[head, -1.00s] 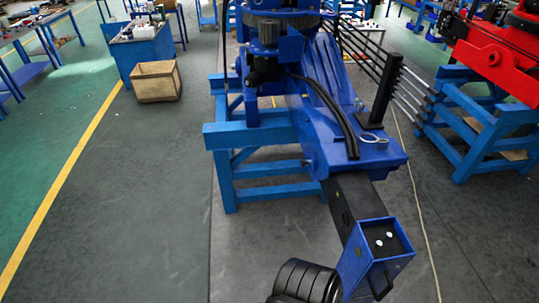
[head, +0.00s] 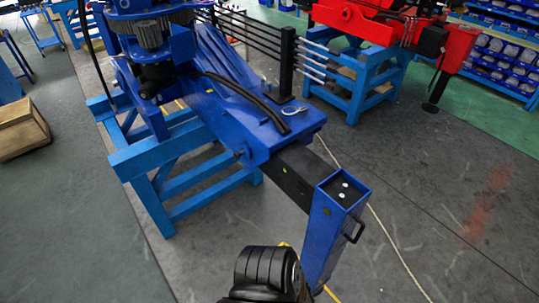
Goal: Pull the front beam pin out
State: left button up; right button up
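The blue crane (head: 225,85) rests on a light blue stand. A black beam (head: 293,176) comes out of its blue housing and ends in an upright blue leg sleeve (head: 321,230). A small metal pin with a ring handle (head: 290,111) sits on top of the housing near the beam's exit. It looks seated, and its shaft is hidden in the housing. A black, ribbed, rounded part, seemingly my own arm, shows at the bottom edge, left of the sleeve and apart from the pin. Neither gripper's fingers show.
The light blue stand (head: 152,163) juts out left of the crane. A red crane (head: 355,22) on another blue stand is behind on the right. A wooden crate (head: 18,130) is at the far left. The floor right of the sleeve is open, with a thin rope-like line across it.

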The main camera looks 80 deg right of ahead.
aim_at(237, 155)
jog(key=z, duration=1.1)
jog(key=i, duration=3.5)
